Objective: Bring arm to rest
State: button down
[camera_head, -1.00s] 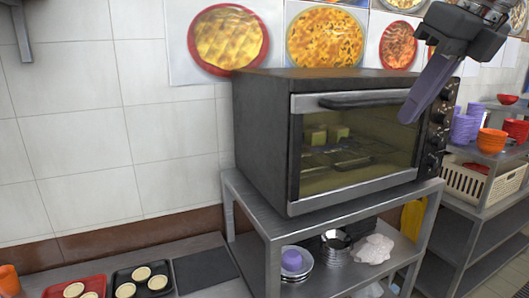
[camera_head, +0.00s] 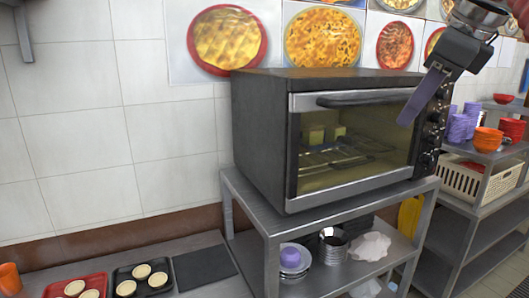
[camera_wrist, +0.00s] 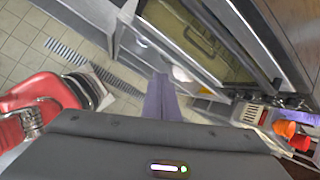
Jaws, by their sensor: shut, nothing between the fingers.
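My gripper (camera_head: 408,120) shows at the upper right of the head view, with its purple fingers pointing down and to the left. The fingers are shut together and hold nothing. They overlap the right part of the oven (camera_head: 352,140) front in the picture, near its knobs. In the wrist view the shut purple fingers of my gripper (camera_wrist: 161,84) point away over the floor, with the oven front (camera_wrist: 205,38) beyond at the upper right. I cannot tell the exact gap between the fingers and the oven.
The oven stands on a metal rack (camera_head: 262,222) with bowls below. At right a shelf holds purple bowls (camera_head: 463,124), orange bowls (camera_head: 487,139) and a cream basket (camera_head: 463,180). Trays lie at lower left.

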notch_tip(320, 180, down, 18)
jog(key=n+h, duration=0.2)
jog(key=n, duration=1.2)
jog(key=s+a+f+n, duration=0.4)
jog(key=s+f, duration=0.4)
jog(key=f, duration=0.2)
jog(key=s+a+f+n, duration=0.5)
jog(key=s+f+n, duration=0.2)
jog(key=f, duration=0.3)
jog(key=shift+s+a, duration=0.15)
jog(key=shift+s, duration=0.2)
